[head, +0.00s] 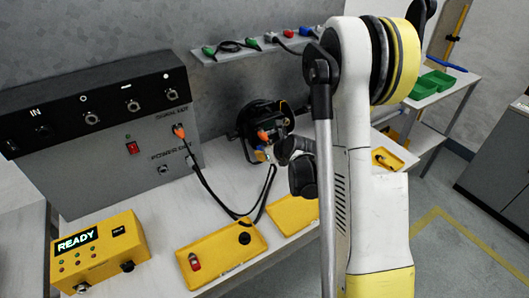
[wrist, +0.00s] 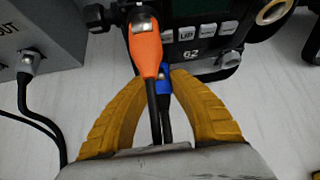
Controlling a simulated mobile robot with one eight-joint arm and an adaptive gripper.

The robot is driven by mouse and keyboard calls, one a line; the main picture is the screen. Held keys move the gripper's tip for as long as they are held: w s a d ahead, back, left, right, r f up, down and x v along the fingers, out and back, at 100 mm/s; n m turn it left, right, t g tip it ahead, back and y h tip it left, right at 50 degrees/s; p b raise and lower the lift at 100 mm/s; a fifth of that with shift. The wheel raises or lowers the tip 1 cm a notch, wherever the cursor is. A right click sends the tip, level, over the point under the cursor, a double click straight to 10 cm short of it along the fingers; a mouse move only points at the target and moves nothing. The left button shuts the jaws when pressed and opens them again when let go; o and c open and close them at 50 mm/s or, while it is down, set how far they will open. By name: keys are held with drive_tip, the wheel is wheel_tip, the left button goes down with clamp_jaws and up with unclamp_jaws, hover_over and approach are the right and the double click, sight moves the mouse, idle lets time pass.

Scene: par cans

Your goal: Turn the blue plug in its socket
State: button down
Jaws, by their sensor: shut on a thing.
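The blue plug (wrist: 163,80) is partly visible in the wrist view, upright between the yellow fingertips of my gripper (wrist: 160,76). My gripper is shut on it, at the lower edge of the black par can (wrist: 205,12). Its black cable runs back between the fingers. The orange plug (wrist: 145,45) sits just above and to the left, overlapping part of the view. The socket face is hidden behind the plugs. In the head view the par can (head: 257,116) stands on the bench, with the orange plug (head: 264,136) on it; my arm hides part of the grasp.
A grey power box (head: 120,165) stands left of the par can, with a black cable (head: 215,195) looping across the bench. A yellow READY box (head: 100,250) and yellow trays (head: 222,250) lie in front. A shelf (head: 235,55) with several plugs hangs behind.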

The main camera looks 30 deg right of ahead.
drive_tip(key=c, duration=1.2)
unclamp_jaws()
drive_tip(key=shift+o, duration=0.2)
